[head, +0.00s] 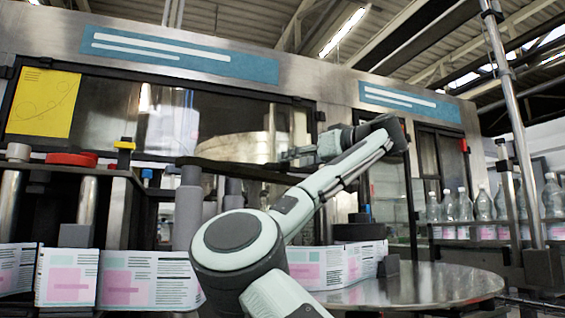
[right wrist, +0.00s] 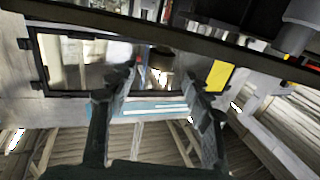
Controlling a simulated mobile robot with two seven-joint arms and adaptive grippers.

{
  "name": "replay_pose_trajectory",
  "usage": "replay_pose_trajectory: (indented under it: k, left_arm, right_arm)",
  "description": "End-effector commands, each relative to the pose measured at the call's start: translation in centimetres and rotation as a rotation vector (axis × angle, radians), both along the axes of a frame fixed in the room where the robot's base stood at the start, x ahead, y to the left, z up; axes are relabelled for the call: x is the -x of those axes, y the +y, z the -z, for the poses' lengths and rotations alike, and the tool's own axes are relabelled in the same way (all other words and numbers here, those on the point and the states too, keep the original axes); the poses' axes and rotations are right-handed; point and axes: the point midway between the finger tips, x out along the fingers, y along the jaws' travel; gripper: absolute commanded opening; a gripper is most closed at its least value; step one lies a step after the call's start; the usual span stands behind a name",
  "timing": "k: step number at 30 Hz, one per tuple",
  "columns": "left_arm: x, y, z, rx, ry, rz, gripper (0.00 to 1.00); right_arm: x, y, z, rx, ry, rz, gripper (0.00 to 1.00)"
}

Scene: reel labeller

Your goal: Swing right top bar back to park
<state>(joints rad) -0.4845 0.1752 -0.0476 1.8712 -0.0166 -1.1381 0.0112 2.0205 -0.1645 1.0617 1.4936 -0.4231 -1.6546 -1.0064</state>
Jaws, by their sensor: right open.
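A long dark bar (head: 235,170) runs across the labeller's front in the head view, from above a grey roller on the left to behind my right arm. In the right wrist view the bar (right wrist: 100,20) slants across the top, beyond my fingertips. My right gripper (head: 287,157) points left, just above and close to the bar's right part. Its two fingers (right wrist: 158,82) are spread in the wrist view with nothing between them. I cannot tell from the head view whether a finger touches the bar. My arm hides the bar's right end. My left gripper is out of view.
Label web (head: 150,280) runs around rollers below. A grey roller (head: 188,210) stands under the bar's left end. A red knob (head: 72,159) is at left. A round metal table (head: 425,285) and clear bottles (head: 464,207) are at right. Machine windows stand close behind.

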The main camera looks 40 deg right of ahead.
Motion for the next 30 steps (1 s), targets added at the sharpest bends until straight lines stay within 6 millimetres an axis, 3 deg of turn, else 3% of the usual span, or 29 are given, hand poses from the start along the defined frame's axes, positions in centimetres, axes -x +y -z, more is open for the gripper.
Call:
replay_pose_trajectory:
  k: [3,9,21,30]
  left_arm:
    - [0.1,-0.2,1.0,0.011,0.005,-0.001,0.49]
    - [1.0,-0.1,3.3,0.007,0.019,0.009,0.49]
    - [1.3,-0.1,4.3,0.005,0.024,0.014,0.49]
    - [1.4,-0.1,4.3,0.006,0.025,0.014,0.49]
  right_arm:
    - [-2.2,0.4,-0.2,0.000,0.003,-0.005,0.51]
    - [-4.5,0.4,-0.1,0.001,0.003,-0.001,0.51]
    - [-5.3,0.5,0.1,0.001,0.002,0.000,0.51]
    - [-5.3,0.5,0.1,0.000,0.002,0.000,0.13]
